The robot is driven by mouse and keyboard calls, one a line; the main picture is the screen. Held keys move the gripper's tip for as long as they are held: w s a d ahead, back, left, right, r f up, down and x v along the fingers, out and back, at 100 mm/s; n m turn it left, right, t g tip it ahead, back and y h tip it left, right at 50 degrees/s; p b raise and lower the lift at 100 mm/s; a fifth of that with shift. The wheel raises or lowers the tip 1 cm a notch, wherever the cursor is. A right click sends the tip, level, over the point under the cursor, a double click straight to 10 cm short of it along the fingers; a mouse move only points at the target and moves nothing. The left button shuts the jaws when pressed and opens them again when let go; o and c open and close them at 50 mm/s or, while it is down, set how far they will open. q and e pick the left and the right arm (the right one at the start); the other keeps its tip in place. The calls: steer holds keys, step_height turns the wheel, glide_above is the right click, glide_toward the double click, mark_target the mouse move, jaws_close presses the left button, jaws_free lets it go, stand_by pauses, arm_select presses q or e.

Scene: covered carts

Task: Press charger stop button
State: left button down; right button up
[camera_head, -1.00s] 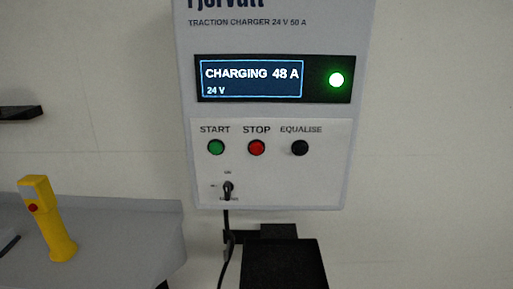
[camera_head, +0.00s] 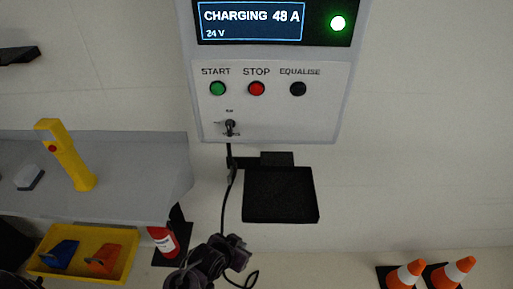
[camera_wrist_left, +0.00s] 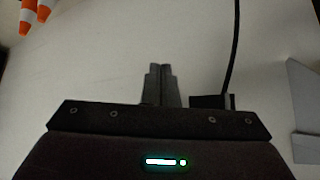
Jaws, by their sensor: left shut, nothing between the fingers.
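The charger panel (camera_head: 315,115) hangs on the wall in the head view, its display (camera_head: 250,22) reading CHARGING 48 A, 24 V. The red stop button (camera_head: 257,89) sits under the word STOP, between the green start button (camera_head: 218,89) and the black equalise button (camera_head: 298,89). My left gripper (camera_head: 238,248) is at the bottom of the head view, well below the buttons and apart from them. In the left wrist view its fingers (camera_wrist_left: 162,82) are shut together with nothing between them. The stop button does not show there. My right gripper is not in view.
A black cable (camera_head: 227,190) hangs from the key switch (camera_head: 230,127) near my left gripper. A black shelf (camera_head: 280,195) juts out below the charger. Orange cones (camera_head: 405,275) stand at lower right.

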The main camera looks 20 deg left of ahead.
arm_select(q)
steer(key=shift+t, duration=0.6)
steer(key=r, duration=0.7)
steer(key=w+r+p, duration=0.1)
steer(key=r, duration=0.2)
steer(key=shift+a+r, duration=0.1)
steer(key=shift+r, duration=0.2)
steer(key=w+d+r+m+t+h, duration=0.1)
steer(key=r+t, duration=0.5)
steer(key=r, duration=0.8)
steer(key=w+d+r+m+t+h+p, duration=0.1)
steer(key=r+t+h, duration=0.5)
steer(key=r, duration=0.9)
steer(key=shift+w+d+m+t, duration=0.4)
steer(key=shift+w+m+t, duration=0.15)
steer(key=shift+m, duration=0.45)
glide_toward(256, 89)
steer(key=w+d+r, duration=0.3)
steer(key=w+d, duration=0.1)
steer(key=shift+a+r, duration=0.2)
steer(key=shift+r, duration=0.05)
